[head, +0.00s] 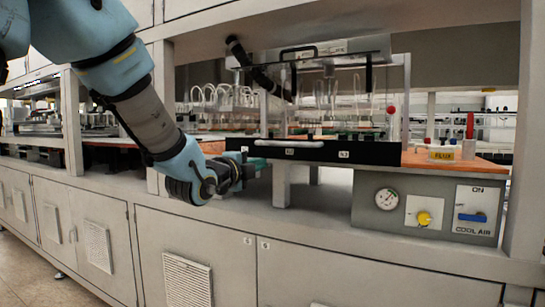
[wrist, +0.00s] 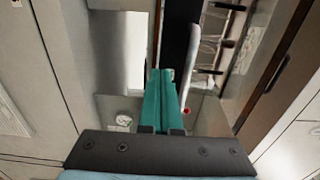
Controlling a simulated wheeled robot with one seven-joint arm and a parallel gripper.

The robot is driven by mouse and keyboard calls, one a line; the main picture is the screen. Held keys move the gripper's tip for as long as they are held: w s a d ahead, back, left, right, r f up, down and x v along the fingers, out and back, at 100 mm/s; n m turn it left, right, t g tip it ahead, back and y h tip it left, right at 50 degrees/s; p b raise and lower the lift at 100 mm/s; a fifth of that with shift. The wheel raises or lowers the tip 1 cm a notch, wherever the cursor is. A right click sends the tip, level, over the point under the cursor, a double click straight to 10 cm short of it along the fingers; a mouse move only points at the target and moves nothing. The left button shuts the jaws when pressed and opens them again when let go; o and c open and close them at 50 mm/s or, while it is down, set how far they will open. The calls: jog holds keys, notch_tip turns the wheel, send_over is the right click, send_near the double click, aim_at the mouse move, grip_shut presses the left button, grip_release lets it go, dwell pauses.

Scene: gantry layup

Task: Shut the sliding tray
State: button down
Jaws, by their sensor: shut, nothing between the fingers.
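The sliding tray shows in the head view as a long black front panel (head: 325,151) with small white labels, at the height of the orange work surface. Glassware and fittings stand behind it. My gripper (head: 262,163) is at the panel's left part, with its teal fingertips close to the lower edge. In the wrist view the shut teal fingers (wrist: 163,80) point at a black strip (wrist: 178,42), which looks like the same panel. I cannot tell whether the fingertips touch it. Nothing is held.
A grey control box (head: 428,208) with a gauge, a yellow knob and a blue "COOL AIR" handle is at the right. A yellow-labelled FLUX container (head: 443,154) stands on the orange surface (head: 465,164). Grey cabinets (head: 200,245) run below. A hood (head: 325,52) hangs above the tray.

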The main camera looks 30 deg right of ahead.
aim_at(286, 157)
jog(key=p+x, duration=0.2)
jog(key=x, duration=0.5)
jog(key=shift+d, duration=0.25)
jog(key=shift+w+f, duration=0.1)
jog(key=b+x, duration=0.3)
jog(key=x, duration=0.5)
jog(key=shift+d+f, duration=0.1)
jog(key=shift+w+d, duration=0.35)
jog(key=shift+d, duration=0.1)
